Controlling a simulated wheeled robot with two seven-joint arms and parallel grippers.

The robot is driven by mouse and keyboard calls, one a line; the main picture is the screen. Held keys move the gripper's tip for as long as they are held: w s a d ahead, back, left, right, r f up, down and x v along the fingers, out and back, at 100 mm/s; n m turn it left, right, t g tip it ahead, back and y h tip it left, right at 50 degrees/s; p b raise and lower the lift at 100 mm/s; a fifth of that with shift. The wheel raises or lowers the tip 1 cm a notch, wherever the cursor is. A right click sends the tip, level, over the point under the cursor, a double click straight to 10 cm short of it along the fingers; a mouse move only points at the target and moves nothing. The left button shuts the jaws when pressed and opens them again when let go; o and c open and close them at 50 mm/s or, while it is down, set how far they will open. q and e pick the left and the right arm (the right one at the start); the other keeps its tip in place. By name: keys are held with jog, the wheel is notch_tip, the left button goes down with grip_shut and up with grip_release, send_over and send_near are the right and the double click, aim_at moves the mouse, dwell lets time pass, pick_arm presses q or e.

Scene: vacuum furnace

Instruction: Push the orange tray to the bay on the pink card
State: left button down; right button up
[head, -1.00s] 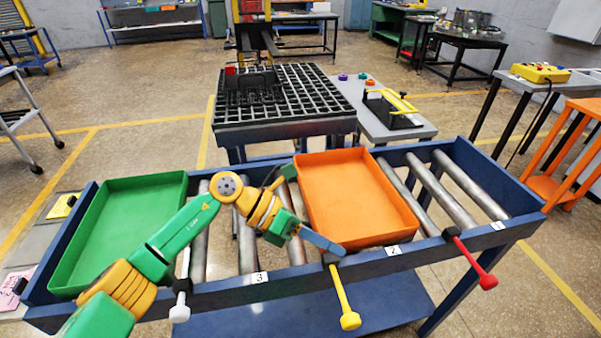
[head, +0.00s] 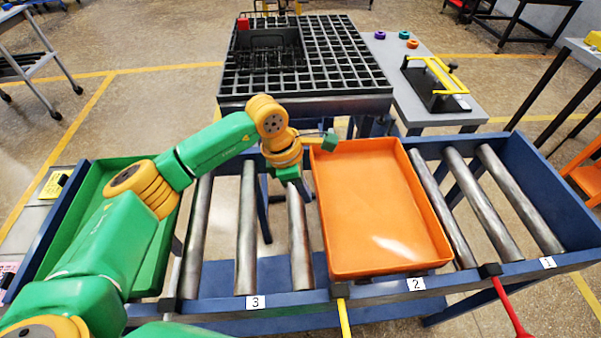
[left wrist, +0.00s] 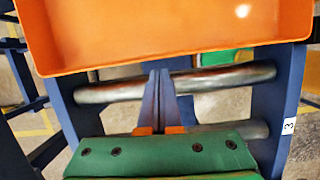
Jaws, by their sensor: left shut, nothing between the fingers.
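The orange tray (head: 385,215) lies flat on the rollers of the blue rack, at the label 2 (head: 416,284). It also shows in the left wrist view (left wrist: 170,35). My left gripper (head: 307,190) is shut and empty, low beside the tray's left side. In the left wrist view its fingertips (left wrist: 160,75) point at the tray's wall; whether they touch it I cannot tell. The pink card (head: 8,274) is at the far left edge, partly cut off, its writing too small to read. My right gripper is not in view.
Bare rollers (head: 246,230) lie left of the tray by label 3 (head: 256,302). A green tray (head: 150,262) fills the rack's left end, partly behind my arm. A yellow lever (head: 345,318) and a red lever (head: 512,308) stick out in front. A black grid table stands behind.

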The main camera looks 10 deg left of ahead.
pick_arm(q)
jog(key=x, duration=0.2)
jog(key=shift+w+f, duration=0.25)
jog(key=shift+d+f, duration=0.2)
jog(key=shift+f, duration=0.15)
jog(key=shift+s, duration=0.1)
